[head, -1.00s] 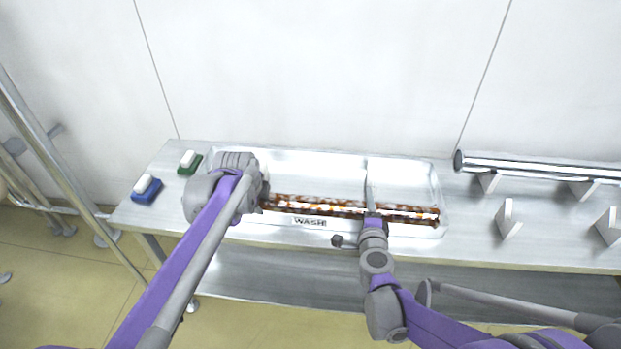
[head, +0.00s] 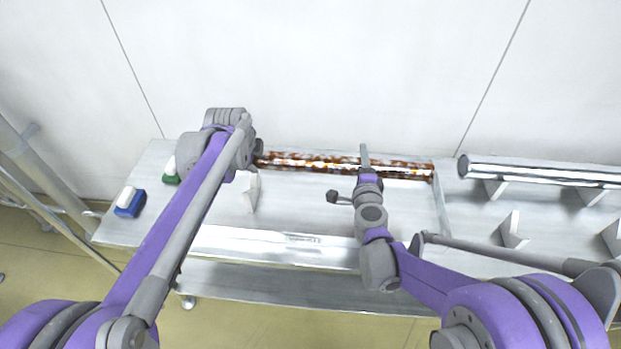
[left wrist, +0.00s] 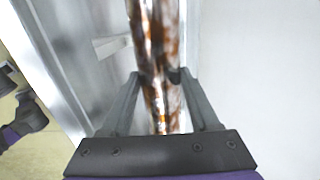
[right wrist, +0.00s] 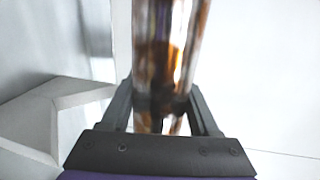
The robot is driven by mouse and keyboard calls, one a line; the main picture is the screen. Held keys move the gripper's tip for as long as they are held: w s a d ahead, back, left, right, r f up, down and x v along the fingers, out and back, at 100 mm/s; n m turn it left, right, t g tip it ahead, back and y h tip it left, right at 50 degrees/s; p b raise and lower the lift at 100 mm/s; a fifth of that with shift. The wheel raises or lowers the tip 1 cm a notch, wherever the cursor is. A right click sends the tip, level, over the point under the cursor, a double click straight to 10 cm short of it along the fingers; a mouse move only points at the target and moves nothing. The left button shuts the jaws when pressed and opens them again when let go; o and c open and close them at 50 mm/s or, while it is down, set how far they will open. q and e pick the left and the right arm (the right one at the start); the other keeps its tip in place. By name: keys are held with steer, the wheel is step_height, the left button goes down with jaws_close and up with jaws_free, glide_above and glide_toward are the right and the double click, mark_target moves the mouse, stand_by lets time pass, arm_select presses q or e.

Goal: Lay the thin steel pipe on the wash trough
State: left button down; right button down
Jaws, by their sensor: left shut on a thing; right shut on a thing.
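A thin steel pipe (head: 310,164) with brown, rust-like stains runs left to right over the back part of the wash trough (head: 270,243). My left gripper (head: 256,152) is shut on the pipe near its left end; the arm hides that end. My right gripper (head: 365,160) is shut on it farther right, and the right end sticks out past it. The pipe also shows between the fingers in the left wrist view (left wrist: 155,50) and the right wrist view (right wrist: 165,50). I cannot tell its height above the trough. A pale bracket (head: 252,193) stands in the trough.
A thicker, shiny pipe (head: 540,172) lies on pale brackets at the right of the bench. More brackets (head: 513,230) stand in front of it. A blue brush (head: 129,207) and a green brush (head: 170,172) lie at the left. The wall is close behind.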

arm_select(q)
steer(key=shift+s+r, duration=0.15)
steer(key=shift+s, duration=0.15)
arm_select(e)
steer(key=shift+s+r, duration=0.15)
steer(key=shift+s, duration=0.15)
